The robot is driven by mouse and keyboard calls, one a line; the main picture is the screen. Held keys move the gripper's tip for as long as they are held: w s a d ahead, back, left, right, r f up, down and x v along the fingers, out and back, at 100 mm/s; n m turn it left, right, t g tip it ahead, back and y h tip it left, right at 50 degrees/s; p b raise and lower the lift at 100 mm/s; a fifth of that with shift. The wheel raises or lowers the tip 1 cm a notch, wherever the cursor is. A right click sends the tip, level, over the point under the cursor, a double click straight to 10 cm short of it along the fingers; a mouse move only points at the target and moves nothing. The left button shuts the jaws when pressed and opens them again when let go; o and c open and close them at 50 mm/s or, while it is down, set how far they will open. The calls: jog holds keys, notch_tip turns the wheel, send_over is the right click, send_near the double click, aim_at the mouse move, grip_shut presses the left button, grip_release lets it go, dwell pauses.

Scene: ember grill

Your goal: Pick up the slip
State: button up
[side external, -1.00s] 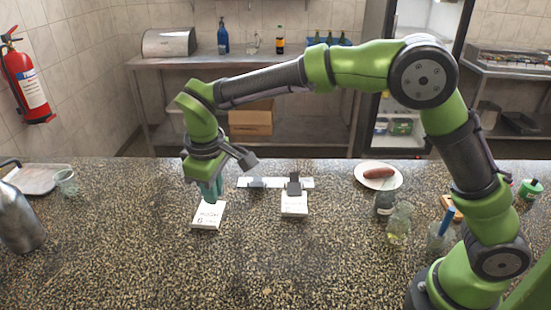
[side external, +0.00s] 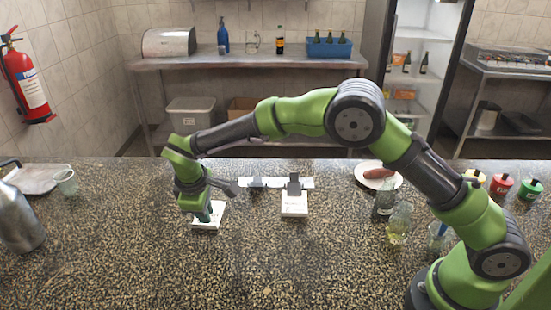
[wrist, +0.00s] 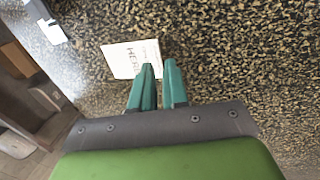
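A flat white piece with dark print, which looks like the slip (side external: 221,214), lies on the speckled counter left of centre. In the wrist view the slip (wrist: 125,59) lies just beyond my fingertips, with part of its right side close behind them. My gripper (side external: 205,214) points down over the slip's left part, its teal fingers low. In the wrist view my gripper (wrist: 159,66) shows a narrow gap between the fingertips, with nothing seen between them. I cannot tell whether the fingertips touch the slip.
A white block (side external: 294,207) with a dark piece on it stands to the right. A white strip (side external: 272,183) with dark parts lies behind. A plate (side external: 392,182) with a sausage and several glasses stand further right. The front counter (side external: 210,270) is clear.

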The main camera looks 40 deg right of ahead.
aim_at(211, 225)
jog(key=x, duration=0.5)
jog(key=shift+d+f, duration=0.15)
jog(key=shift+f, duration=0.15)
grip_shut()
jog(key=shift+r, duration=0.1)
